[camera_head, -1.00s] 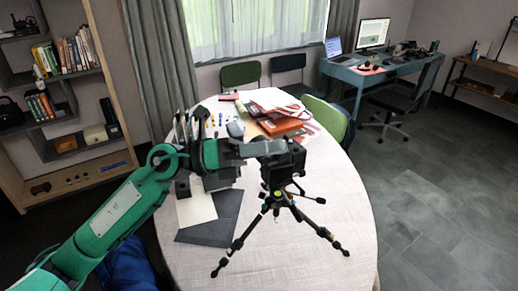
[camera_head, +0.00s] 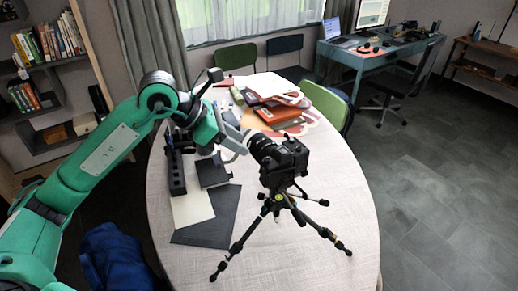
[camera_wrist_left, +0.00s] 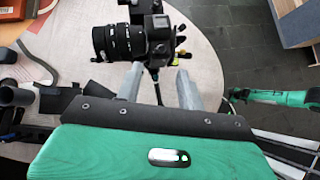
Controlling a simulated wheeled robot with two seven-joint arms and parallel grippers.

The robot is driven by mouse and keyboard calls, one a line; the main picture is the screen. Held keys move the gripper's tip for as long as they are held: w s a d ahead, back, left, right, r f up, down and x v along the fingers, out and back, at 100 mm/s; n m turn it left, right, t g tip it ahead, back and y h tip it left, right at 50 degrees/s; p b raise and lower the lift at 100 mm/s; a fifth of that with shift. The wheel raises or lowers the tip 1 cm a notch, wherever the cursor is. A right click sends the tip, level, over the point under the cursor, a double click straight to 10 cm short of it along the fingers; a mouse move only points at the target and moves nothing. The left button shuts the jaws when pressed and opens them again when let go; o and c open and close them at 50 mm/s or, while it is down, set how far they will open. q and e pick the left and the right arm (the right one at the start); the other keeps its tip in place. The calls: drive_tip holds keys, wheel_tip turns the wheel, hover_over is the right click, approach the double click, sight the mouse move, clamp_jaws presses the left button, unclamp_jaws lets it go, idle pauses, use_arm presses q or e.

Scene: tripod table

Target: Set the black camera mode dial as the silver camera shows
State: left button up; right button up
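A black camera (camera_head: 288,162) with a long lens stands on a black tripod (camera_head: 283,202) on the round table. In the left wrist view the camera (camera_wrist_left: 160,38) shows just beyond the fingertips, its lens pointing left. Its mode dial is too small to make out. My left gripper (camera_head: 243,147) is beside the lens in the head view. In the left wrist view the left gripper (camera_wrist_left: 158,72) has its two fingers apart with nothing held between them. I cannot make out a silver camera. My right gripper does not show in the head view.
The round table (camera_head: 330,200) has a pale cloth. Books and papers (camera_head: 275,103) lie behind the camera. A dark mat (camera_head: 210,222) and black items (camera_head: 177,175) lie at left. The table's right side is clear. A green chair (camera_head: 326,103) stands behind.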

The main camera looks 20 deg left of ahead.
sight(266, 159)
use_arm(q)
drive_tip(key=p+x, duration=0.1)
drive_tip(key=x, duration=0.5)
drive_tip(key=shift+w+d+p, duration=0.1)
drive_tip(key=shift+d+p, duration=0.05)
drive_tip(key=shift+p, duration=0.15)
drive_tip(key=shift+w+d+f, duration=0.2)
drive_tip(key=shift+d+f, duration=0.2)
drive_tip(key=shift+f, duration=0.25)
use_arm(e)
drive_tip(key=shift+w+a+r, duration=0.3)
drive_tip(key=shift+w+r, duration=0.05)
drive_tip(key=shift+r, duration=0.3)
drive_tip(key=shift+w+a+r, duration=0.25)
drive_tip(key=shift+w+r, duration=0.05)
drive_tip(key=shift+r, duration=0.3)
use_arm(q)
drive_tip(key=shift+c, duration=0.5)
drive_tip(key=c, duration=0.7)
clamp_jaws()
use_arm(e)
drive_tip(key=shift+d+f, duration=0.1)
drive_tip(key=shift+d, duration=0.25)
